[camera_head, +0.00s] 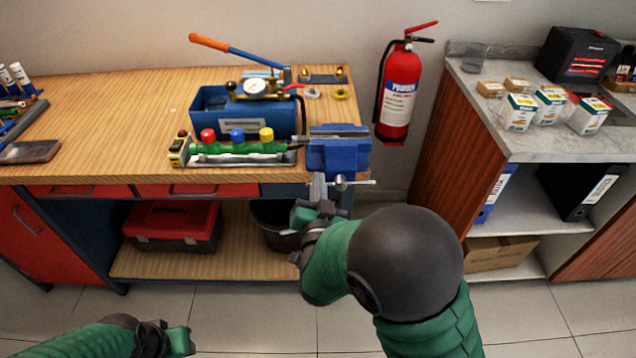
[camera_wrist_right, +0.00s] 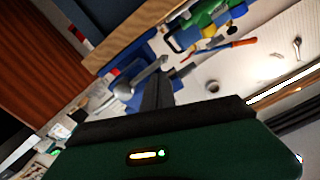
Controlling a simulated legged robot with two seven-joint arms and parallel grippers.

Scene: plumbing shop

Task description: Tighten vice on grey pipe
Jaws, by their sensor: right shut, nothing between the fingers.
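The blue vice (camera_head: 338,155) is fixed at the right front corner of the wooden workbench, with grey jaws on top. Its screw handle (camera_head: 352,182) is a thin metal bar on the front, lying roughly level. I cannot tell a grey pipe apart from the grey jaws. My right gripper (camera_head: 322,200) is shut and empty, just in front of and below the vice, close to the handle. Contact cannot be told. In the right wrist view its dark fingers (camera_wrist_right: 157,90) show beside the vice's grey screw (camera_wrist_right: 145,75). My left gripper (camera_head: 178,341) is low at the bottom left, away from the bench.
A blue pressure-test box with a gauge (camera_head: 240,115) and a green manifold with coloured knobs (camera_head: 238,147) stand left of the vice. A fire extinguisher (camera_head: 398,92) hangs on the wall to the right. A grey-topped counter (camera_head: 480,90) stands further right.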

